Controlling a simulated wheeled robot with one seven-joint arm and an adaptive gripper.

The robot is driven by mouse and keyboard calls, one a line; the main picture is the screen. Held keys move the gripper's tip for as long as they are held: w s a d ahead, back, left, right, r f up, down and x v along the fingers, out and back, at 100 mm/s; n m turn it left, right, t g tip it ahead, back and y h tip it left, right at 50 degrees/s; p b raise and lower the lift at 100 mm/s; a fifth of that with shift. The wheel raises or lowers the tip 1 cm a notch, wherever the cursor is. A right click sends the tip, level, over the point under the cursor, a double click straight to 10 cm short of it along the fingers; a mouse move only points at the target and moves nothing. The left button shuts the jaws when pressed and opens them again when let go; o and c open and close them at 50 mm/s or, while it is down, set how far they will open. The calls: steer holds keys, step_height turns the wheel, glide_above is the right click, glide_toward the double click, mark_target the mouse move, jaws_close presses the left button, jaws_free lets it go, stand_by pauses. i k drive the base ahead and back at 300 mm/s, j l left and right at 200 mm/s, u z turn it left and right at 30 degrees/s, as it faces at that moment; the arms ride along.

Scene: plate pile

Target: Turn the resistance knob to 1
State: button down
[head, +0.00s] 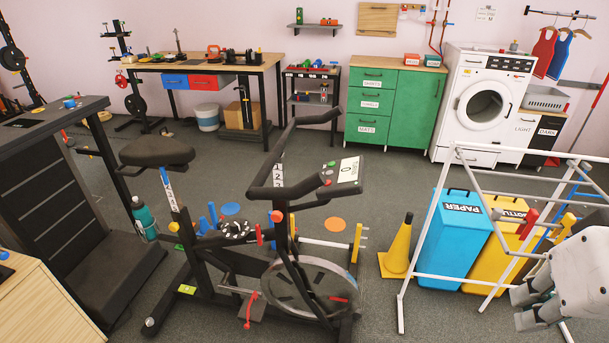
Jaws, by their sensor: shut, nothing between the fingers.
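The exercise bike (290,250) stands in the middle of the head view, with a black saddle (157,152) and black handlebars. Its console shows a white panel (348,170) with a dark mark like a 0. A small red round part (327,182) sits on the console's near side. Another red knob-like part (277,216) is on the front post, below a white strip of numbers (278,174). I cannot tell which one is the resistance knob, nor its setting. My gripper (534,307) is at the lower right, shut and empty, well apart from the bike.
A white frame rack (428,235) stands between my gripper and the bike. Behind its bars are a blue paper bin (452,245) and a yellow bin (498,260). A yellow cone (396,255) stands right of the bike. A treadmill (75,220) is at left. Open floor lies behind the bike.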

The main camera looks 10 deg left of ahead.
mark_target(235, 223)
steer(key=i+j, duration=0.1)
steer(key=j, duration=1.45)
steer(key=i+j, duration=0.15)
steer(key=j, duration=0.65)
steer(key=i+j, duration=0.1)
steer(key=j, duration=0.65)
steer(key=z, duration=0.05)
